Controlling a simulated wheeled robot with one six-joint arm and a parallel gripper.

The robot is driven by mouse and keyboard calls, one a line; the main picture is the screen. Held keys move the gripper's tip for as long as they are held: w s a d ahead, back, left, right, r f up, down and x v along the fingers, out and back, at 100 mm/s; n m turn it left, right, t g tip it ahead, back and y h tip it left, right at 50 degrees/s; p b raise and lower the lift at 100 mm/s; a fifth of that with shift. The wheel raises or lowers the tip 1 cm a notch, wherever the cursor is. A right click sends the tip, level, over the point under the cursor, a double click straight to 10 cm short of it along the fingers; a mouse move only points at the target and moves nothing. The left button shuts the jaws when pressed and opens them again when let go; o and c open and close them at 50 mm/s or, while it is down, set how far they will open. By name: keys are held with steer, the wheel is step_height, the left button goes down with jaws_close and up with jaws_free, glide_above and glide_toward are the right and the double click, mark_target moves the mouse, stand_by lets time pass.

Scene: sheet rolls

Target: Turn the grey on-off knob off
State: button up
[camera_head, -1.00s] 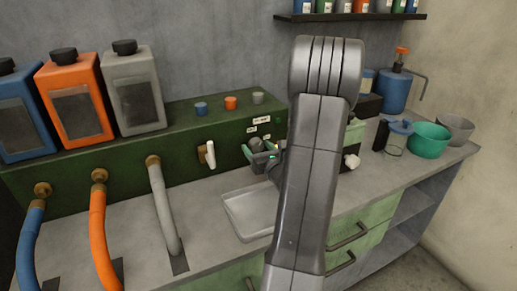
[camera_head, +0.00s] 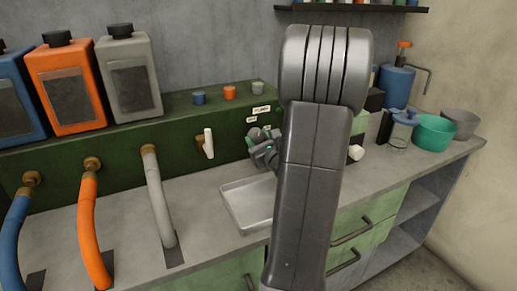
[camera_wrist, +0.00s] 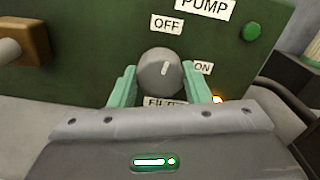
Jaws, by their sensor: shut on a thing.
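The grey round knob (camera_wrist: 160,72) is on the green panel, with a short white mark on its face. In the wrist view the mark points nearly straight up, toward the OFF label (camera_wrist: 167,25); the ON label (camera_wrist: 203,68) is to its right. My gripper (camera_wrist: 161,80) is shut on the knob, with one pale green finger on each side. In the head view the knob (camera_head: 254,134) shows just above my gripper (camera_head: 262,150), partly hidden by it.
A PUMP label (camera_wrist: 205,6) and a green button (camera_wrist: 251,33) are above right of the knob. A white-handled valve (camera_head: 208,143) is to the left. A shallow metal tray (camera_head: 232,212) lies below. Hoses and bottles stand further left.

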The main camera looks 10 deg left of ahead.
steer(key=shift+f+n+b, duration=0.15)
steer(key=shift+n+b, duration=0.45)
steer(key=shift+b, duration=0.15)
steer(key=shift+n, duration=0.3)
steer(key=shift+r, duration=0.2)
steer(key=o, duration=1)
steer(key=shift+d, duration=0.1)
steer(key=v, duration=1.3)
steer(key=shift+s+d, duration=0.2)
steer(key=shift+s, duration=0.15)
steer(key=shift+w, duration=0.1)
